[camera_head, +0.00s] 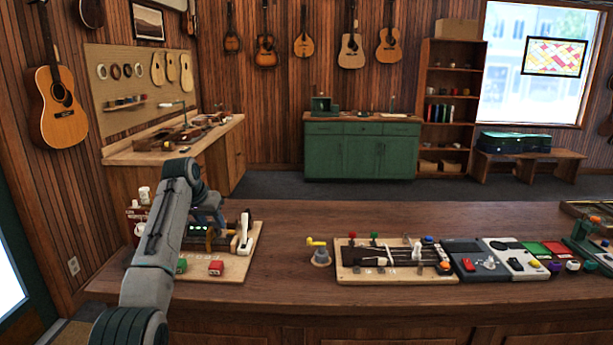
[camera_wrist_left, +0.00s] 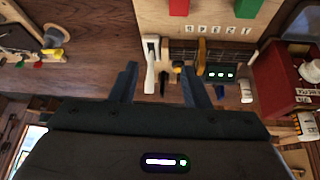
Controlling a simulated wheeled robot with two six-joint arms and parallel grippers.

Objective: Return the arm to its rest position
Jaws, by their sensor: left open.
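My left arm (camera_head: 160,240) comes in from the lower left and bends over the left end of the counter. Its gripper (camera_head: 208,218) is partly hidden behind the arm, above the far part of a light wooden board (camera_head: 215,277). In the left wrist view the two dark fingers of the left gripper (camera_wrist_left: 160,88) stand apart with nothing between them. The board (camera_wrist_left: 210,12) with a white lever (camera_wrist_left: 150,65) and a small box with green lights (camera_wrist_left: 220,74) lies just beyond the fingertips. My right gripper is not in view.
A red box (camera_wrist_left: 285,78) stands beside the board. On the counter (camera_head: 290,225), a second board (camera_head: 350,272) with small parts, a yellow-handled piece (camera_head: 318,250) and several trays lie to the right. The counter between the two boards is mostly clear.

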